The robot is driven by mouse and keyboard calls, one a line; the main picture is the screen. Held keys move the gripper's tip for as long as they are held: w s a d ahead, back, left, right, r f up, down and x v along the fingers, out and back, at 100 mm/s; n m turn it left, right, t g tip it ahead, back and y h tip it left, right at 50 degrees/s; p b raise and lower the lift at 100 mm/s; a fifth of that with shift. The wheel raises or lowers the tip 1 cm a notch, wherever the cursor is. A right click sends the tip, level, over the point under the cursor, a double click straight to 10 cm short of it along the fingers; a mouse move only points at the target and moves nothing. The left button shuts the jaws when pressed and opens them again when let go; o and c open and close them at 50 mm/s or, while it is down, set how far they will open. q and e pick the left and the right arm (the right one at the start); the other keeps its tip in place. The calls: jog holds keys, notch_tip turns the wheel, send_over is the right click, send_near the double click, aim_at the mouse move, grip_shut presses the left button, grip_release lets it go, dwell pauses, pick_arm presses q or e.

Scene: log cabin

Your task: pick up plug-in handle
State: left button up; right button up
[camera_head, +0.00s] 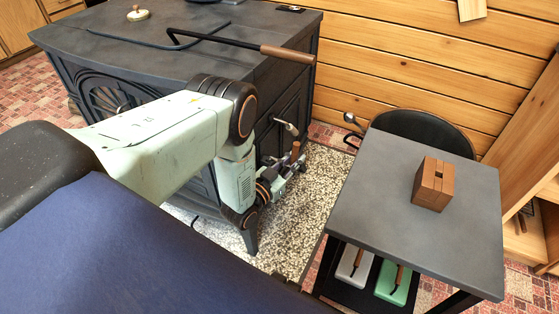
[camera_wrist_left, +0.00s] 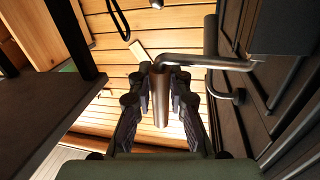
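The handle (camera_wrist_left: 160,98) is a brownish cylinder on a bent metal rod that comes from the dark stove side at the right in the left wrist view. My left gripper (camera_wrist_left: 161,80) has one finger on each side of the handle. Gaps show between the fingers and the handle, so it looks open around it; contact at the tips is unclear. In the head view my left gripper (camera_head: 290,168) is small and partly hidden by its wrist. My right gripper is out of view.
The dark stove (camera_head: 135,60) stands close to my left arm, with a wooden-handled poker (camera_head: 290,53) on top. A grey table (camera_head: 385,185) at the right bears a slotted wooden block (camera_head: 433,184). A black chair (camera_head: 425,130) stands behind the table. Patterned floor lies between.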

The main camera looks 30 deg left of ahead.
pick_arm(q)
grip_shut()
